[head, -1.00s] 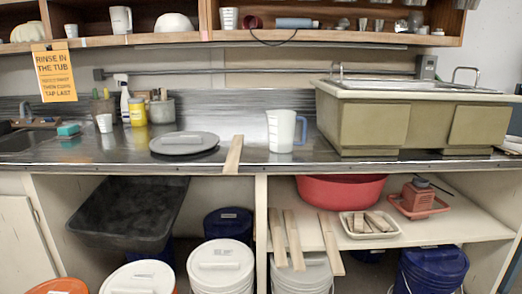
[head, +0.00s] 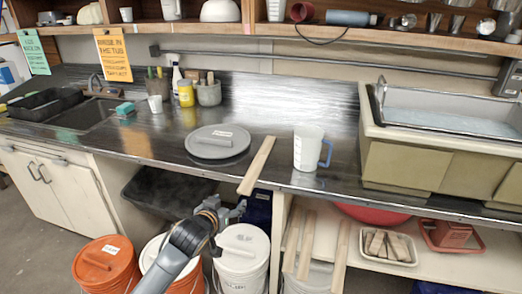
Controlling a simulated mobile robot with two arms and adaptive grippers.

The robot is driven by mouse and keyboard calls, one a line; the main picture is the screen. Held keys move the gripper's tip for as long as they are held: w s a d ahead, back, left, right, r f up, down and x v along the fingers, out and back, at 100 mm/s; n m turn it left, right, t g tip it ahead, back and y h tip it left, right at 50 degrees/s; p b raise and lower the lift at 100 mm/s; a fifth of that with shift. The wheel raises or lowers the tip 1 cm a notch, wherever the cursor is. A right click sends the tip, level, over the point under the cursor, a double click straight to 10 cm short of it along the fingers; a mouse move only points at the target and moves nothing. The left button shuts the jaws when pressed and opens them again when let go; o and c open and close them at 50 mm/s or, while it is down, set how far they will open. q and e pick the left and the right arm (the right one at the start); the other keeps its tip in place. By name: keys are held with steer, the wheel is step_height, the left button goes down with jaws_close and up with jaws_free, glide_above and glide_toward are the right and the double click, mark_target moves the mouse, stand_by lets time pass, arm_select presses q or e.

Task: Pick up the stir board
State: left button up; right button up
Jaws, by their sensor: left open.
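A pale wooden stir board (head: 257,167) lies on the dark metal counter, between the grey round lid and the measuring jug. Its near end sticks out past the counter's front edge. My left gripper (head: 238,208) is open and empty, just below and to the left of that end in the picture, apart from the board as far as I can tell. More wooden boards (head: 305,244) lean out from the lower shelf on the right. My right gripper is not in view.
A grey lid (head: 217,142) lies left of the board, and a clear jug with a blue handle (head: 307,149) stands right of it. White bucket (head: 242,248) and orange bucket (head: 105,262) stand below the counter. A large tub (head: 440,160) fills the counter's right.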

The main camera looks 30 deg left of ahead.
arm_select(q)
glide_toward(246, 186)
steer(key=w+f, duration=0.1)
steer(key=w, duration=0.1)
steer(key=shift+w+a+f+p, duration=0.25)
steer(key=shift+w+a+p, duration=0.15)
steer(key=shift+p, duration=0.1)
steer(key=x, duration=0.4)
steer(key=shift+w+d+p, duration=0.1)
steer(key=shift+p, duration=0.2)
jaws_close()
